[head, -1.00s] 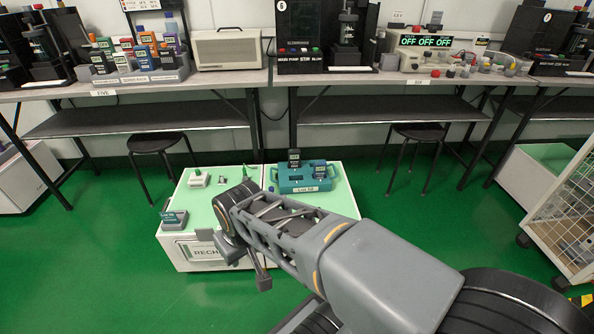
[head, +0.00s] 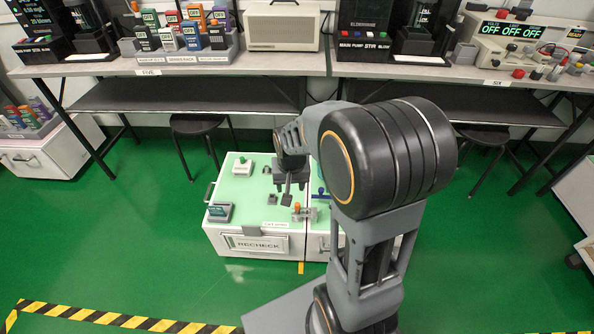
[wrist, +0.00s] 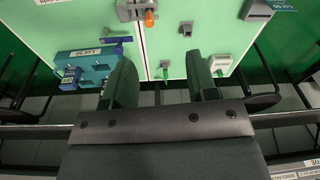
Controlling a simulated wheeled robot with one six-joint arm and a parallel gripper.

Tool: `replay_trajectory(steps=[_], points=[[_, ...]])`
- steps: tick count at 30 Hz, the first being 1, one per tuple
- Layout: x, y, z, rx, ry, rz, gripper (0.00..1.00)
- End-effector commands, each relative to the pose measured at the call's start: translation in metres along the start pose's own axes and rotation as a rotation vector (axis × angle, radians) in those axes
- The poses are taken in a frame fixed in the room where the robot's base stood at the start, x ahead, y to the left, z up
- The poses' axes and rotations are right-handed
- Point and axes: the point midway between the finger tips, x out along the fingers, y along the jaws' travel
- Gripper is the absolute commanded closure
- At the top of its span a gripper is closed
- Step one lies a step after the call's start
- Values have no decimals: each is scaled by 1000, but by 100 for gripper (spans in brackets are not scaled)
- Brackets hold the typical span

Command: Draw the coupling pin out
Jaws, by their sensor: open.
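A small pin with an orange head (head: 297,206) stands in a grey coupling bracket (head: 309,214) at the front of the green-topped units, by the seam between them. In the wrist view, the orange pin (wrist: 149,18) and grey bracket (wrist: 129,10) are at the top edge, beside the seam. My gripper (head: 288,190) hangs above the green top, behind and slightly left of the pin in the head view. In the wrist view my gripper (wrist: 160,77) is open, with nothing held between its fingers. The pin lies outside the fingers, apart from them.
A teal caddy (wrist: 96,65) and a blue handle (wrist: 117,41) lie on the neighbouring top. A white box with a green knob (head: 242,167), a small tester (head: 220,211) and a small grey block (wrist: 186,28) are on the green top. Benches (head: 200,68) stand behind.

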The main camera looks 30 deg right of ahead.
Motion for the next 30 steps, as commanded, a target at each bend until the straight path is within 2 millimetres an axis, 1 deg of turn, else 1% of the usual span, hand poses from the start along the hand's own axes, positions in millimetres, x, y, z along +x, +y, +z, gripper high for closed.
replay_trajectory(steps=[1, 3, 6, 9, 12, 20, 30], points=[[1, 2, -12, 41, -26, 9, 47], [14, 6, -26, 99, -45, 16, 47], [35, 13, -41, 174, -68, 27, 47], [54, 20, -49, 234, -86, 35, 47], [68, 25, -54, 276, -97, 41, 47], [100, 31, -55, 319, -110, 48, 47], [161, 34, -48, 319, -110, 48, 47]])
